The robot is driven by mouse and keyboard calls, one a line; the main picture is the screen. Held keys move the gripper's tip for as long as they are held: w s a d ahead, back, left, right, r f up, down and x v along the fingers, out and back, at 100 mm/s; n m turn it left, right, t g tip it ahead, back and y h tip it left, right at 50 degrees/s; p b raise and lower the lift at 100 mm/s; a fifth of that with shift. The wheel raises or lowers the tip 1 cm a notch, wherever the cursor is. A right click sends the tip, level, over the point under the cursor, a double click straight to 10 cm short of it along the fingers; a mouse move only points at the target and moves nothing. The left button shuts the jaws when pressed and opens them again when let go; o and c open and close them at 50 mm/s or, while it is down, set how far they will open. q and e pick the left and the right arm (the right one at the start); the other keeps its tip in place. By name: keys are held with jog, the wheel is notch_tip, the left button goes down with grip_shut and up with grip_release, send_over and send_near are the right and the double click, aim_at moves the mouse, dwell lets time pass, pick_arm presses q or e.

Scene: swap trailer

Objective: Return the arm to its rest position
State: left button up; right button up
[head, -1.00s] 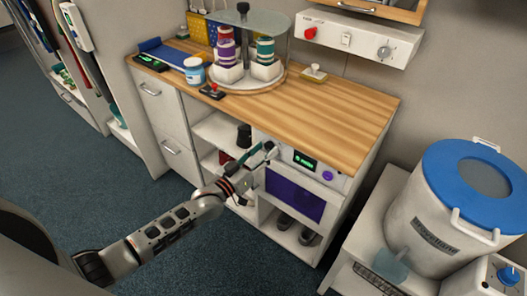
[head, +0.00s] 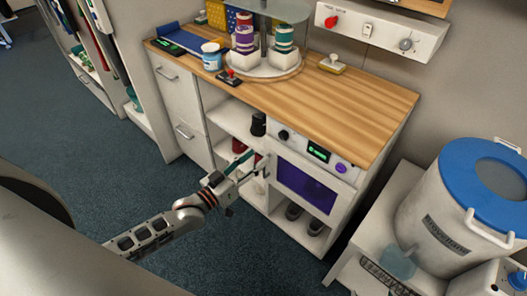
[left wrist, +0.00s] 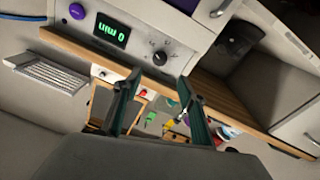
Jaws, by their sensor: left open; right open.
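My left gripper (head: 248,168) is open, in front of the white oven unit with a purple window (head: 307,186) and a green-lit display (head: 318,151). Its forearm comes in from the lower left. In the left wrist view, the two dark green fingers of the gripper (left wrist: 160,84) stand apart with nothing between them. I cannot tell exactly how far the fingertips are from the oven front. My right gripper is not in view.
The oven sits in a cabinet under a wooden counter (head: 330,100), beside open shelves and drawers (head: 172,105). On the counter stands a carousel (head: 262,66) with striped jars. A blue-lidded drum (head: 450,215) stands at the right. Blue floor (head: 90,150) is clear at the left.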

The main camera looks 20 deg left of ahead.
pick_arm(q)
jog(key=shift+s+a, duration=0.2)
jog(key=shift+s, duration=0.25)
